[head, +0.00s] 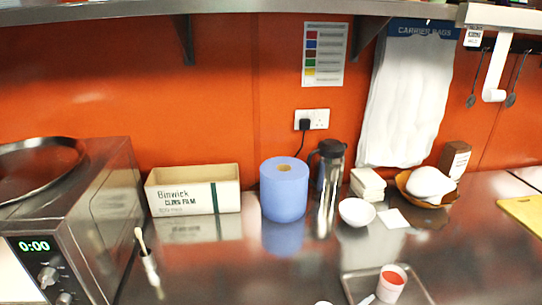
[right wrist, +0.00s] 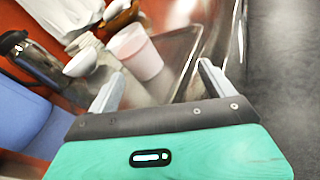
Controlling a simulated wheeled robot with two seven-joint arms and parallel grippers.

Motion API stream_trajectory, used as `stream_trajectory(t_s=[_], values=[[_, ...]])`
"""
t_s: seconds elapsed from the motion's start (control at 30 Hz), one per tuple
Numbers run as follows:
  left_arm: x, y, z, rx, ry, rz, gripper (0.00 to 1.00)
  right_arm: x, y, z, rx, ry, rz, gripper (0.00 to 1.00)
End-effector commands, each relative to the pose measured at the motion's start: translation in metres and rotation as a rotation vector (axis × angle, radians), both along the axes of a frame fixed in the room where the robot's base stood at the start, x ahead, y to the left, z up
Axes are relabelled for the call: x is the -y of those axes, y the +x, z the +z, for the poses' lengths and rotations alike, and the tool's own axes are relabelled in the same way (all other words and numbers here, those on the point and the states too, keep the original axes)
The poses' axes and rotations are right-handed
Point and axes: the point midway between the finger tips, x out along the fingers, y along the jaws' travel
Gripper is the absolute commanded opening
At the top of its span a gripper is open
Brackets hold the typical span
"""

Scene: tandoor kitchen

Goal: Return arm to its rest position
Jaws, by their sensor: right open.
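My right gripper (right wrist: 158,90) shows in the right wrist view with its two fingers spread apart and nothing between them. Past its fingertips are a white cup (right wrist: 137,52) and a metal tray (right wrist: 180,58). It does not appear to touch either one. Neither of my grippers shows in the head view, and my left gripper is in no view.
A steel counter holds a cling film box (head: 193,190), a blue paper roll (head: 284,190), a metal flask (head: 328,190), a white bowl (head: 357,212) and a tray (head: 425,292) with a cup (head: 391,284). A microwave (head: 75,225) stands left. A shelf (head: 240,10) overhangs.

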Motion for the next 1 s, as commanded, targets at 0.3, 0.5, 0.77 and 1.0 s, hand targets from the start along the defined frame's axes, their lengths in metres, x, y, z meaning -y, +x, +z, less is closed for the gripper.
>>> stream_trajectory(t_s=[0.3, 0.5, 0.77, 1.0], values=[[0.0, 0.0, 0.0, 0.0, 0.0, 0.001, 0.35, 0.023, -0.067, -0.034, 0.31, 0.643, -0.236, 0.85], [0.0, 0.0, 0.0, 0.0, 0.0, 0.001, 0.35, 0.011, -0.114, -0.048, 0.479, 1.091, -0.476, 0.85], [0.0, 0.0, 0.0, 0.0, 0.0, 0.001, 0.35, -0.025, -0.163, -0.045, 0.563, 1.502, -0.798, 0.85], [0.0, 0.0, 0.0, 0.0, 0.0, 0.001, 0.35, -0.053, -0.194, -0.034, 0.555, 1.69, -1.019, 0.85]])
